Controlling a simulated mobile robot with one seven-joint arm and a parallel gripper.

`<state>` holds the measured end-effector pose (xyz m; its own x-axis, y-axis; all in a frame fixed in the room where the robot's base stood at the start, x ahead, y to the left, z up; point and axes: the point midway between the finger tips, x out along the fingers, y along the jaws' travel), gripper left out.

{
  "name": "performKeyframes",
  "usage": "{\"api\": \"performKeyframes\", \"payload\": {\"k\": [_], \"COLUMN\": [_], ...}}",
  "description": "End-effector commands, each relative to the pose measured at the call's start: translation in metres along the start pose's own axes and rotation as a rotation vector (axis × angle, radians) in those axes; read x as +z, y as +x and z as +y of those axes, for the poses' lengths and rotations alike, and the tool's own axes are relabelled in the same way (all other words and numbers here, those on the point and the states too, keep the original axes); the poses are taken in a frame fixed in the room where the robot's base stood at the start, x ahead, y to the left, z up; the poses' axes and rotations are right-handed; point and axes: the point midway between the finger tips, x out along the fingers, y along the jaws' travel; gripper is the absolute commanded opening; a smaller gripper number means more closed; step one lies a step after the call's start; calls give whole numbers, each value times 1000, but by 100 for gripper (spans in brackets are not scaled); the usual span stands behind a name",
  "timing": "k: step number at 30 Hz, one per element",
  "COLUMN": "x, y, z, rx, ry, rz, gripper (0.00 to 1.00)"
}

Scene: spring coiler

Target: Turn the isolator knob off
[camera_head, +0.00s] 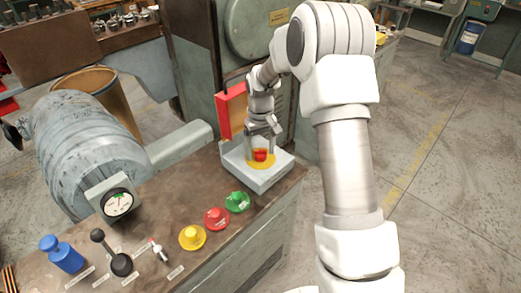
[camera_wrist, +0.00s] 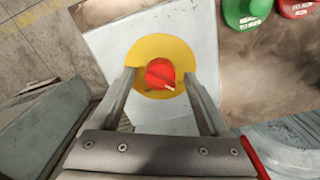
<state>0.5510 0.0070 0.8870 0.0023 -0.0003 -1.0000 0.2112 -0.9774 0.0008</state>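The isolator knob (camera_wrist: 160,74) is red with a small white mark and sits at the centre of a yellow disc (camera_wrist: 183,52). The disc is on a pale grey box (camera_head: 269,180) at the right end of the bench top. In the wrist view my gripper (camera_wrist: 160,80) is open, with one finger on each side of the knob and visible gaps between. In the head view my gripper (camera_head: 261,150) is above the box, pointing down at the knob (camera_head: 260,155). I cannot tell how deep the fingertips reach beside the knob.
A red open cover (camera_head: 232,110) stands behind the box. Green (camera_head: 238,201), red (camera_head: 217,219) and yellow (camera_head: 192,237) buttons lie to its front left. A gauge (camera_head: 117,203), a black lever (camera_head: 120,263) and a blue handle (camera_head: 62,254) are further left. Open floor lies right.

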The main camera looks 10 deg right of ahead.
Motion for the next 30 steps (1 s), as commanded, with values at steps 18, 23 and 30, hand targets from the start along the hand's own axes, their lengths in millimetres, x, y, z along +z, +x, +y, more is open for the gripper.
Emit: {"api": "performKeyframes", "payload": {"k": [18, 23, 30], "x": [0, 0, 0], "y": [-55, -96, -147], "z": [0, 0, 0], "rx": [0, 1, 0], "ry": [2, 1, 1], "rz": [3, 4, 2], "gripper": [79, 79, 79]}}
